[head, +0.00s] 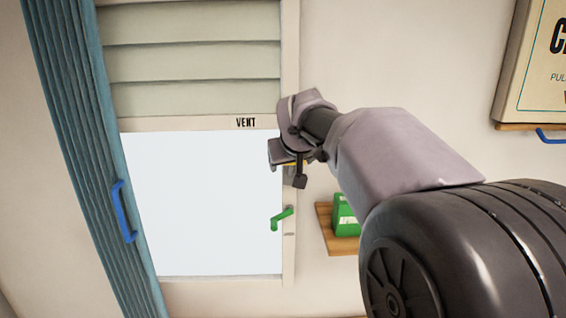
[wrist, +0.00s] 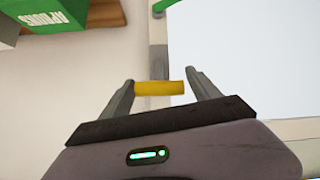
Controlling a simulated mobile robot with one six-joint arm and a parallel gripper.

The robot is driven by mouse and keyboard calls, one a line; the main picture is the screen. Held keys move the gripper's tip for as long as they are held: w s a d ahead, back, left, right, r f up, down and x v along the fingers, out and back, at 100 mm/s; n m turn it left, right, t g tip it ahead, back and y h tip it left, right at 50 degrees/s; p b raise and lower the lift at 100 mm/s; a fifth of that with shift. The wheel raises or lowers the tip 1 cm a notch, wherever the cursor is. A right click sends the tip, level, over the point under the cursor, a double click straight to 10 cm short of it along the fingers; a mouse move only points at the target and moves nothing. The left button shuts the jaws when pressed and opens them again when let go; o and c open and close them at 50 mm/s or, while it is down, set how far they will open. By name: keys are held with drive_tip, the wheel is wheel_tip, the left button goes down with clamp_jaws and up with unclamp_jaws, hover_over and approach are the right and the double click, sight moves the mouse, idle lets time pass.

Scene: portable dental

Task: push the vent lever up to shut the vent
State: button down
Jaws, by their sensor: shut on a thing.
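The vent lever's yellow grip (wrist: 158,88) lies crosswise between my two fingers in the wrist view. My gripper (wrist: 161,84) is shut on it, one finger at each end. In the head view my gripper (head: 287,158) is at the right post of the window, a little below the VENT label (head: 246,122). The vent's pale slats (head: 190,60) lie one above another over the label. I cannot tell how far they are tilted.
A green box (head: 346,212) stands on a wooden shelf (head: 338,244) to the right. A blue curtain (head: 85,130) with a blue handle (head: 124,210) hangs at the left.

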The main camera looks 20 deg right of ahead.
drive_tip(key=shift+w+r, duration=0.2)
drive_tip(key=shift+r, duration=0.15)
idle(0.4)
drive_tip(key=shift+c, duration=1.4)
unclamp_jaws()
drive_tip(key=shift+o, duration=0.2)
drive_tip(key=shift+w+d+f, duration=0.1)
drive_tip(key=shift+w+f, duration=0.05)
